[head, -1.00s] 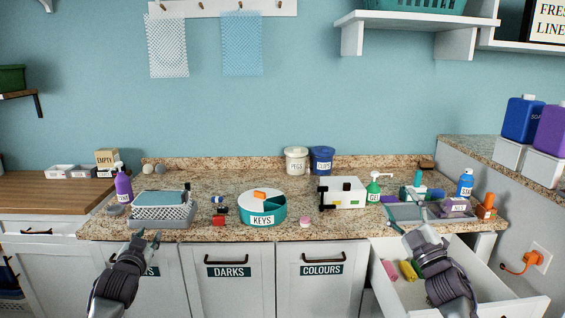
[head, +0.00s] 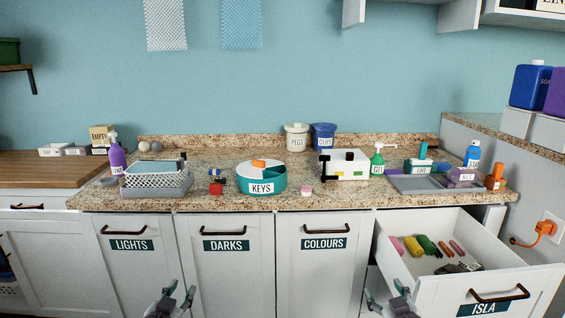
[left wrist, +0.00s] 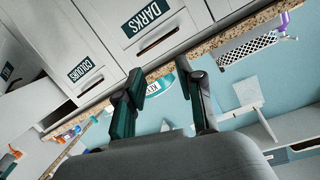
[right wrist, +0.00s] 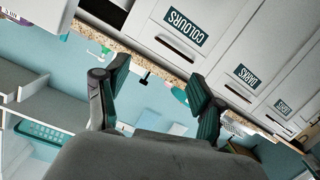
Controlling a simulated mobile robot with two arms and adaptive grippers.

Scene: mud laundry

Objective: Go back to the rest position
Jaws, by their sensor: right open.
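My left gripper (head: 171,301) is low in the head view, in front of the cabinet doors and below the counter. In the left wrist view its two fingers (left wrist: 160,88) stand apart with nothing between them. My right gripper (head: 390,303) is low in the head view, left of the open drawer. In the right wrist view its fingers (right wrist: 155,92) are apart and empty. Neither gripper touches anything that I can see.
The drawer marked ISLA (head: 478,294) stands open at the right, with several coloured items inside. The granite counter (head: 330,201) holds the KEYS tub (head: 262,180), a mesh basket (head: 155,180), a white box (head: 345,163) and a grey tray (head: 410,184). The cabinet doors are shut.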

